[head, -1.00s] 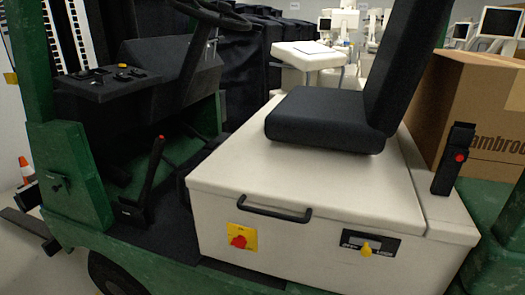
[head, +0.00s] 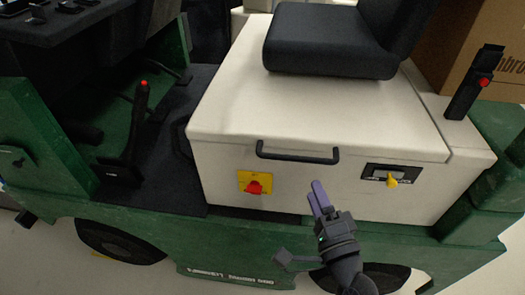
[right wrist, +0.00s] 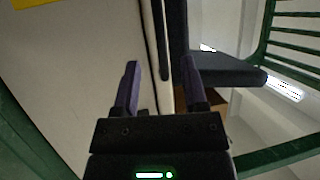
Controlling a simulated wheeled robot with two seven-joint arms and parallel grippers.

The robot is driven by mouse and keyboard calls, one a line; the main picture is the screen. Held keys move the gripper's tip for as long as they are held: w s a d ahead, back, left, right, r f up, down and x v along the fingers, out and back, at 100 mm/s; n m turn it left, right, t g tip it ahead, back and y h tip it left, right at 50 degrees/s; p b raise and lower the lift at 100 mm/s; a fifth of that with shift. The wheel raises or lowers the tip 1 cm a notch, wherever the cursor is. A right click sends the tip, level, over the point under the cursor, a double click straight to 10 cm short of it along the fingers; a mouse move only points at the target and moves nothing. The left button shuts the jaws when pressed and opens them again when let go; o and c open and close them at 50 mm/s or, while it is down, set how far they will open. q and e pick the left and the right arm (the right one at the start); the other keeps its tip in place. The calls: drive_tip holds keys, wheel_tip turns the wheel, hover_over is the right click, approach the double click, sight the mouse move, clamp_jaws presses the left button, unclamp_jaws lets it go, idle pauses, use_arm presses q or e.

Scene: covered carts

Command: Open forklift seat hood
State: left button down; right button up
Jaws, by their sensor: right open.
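The forklift seat hood (head: 300,95) is a white box lid, lying closed, with a black seat (head: 330,40) on top. A black bar handle (head: 298,155) runs along its front edge. My right gripper (head: 318,192) has purple fingers, is open and empty, and is just below the handle's right half, apart from it. In the right wrist view, the two fingers (right wrist: 160,75) point up the picture, and a dark bar that looks like the handle (right wrist: 162,40) lies ahead between them. My left gripper is out of view.
A yellow plate with a red switch (head: 254,184) is left of the handle, and a black panel with a yellow key (head: 390,178) is right. The floor in front is clear.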

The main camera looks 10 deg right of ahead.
sight(303, 157)
drive_tip(key=x, duration=0.8)
drive_tip(key=shift+w+d, duration=0.1)
drive_tip(key=shift+w, duration=0.35)
clamp_jaws()
idle(0.8)
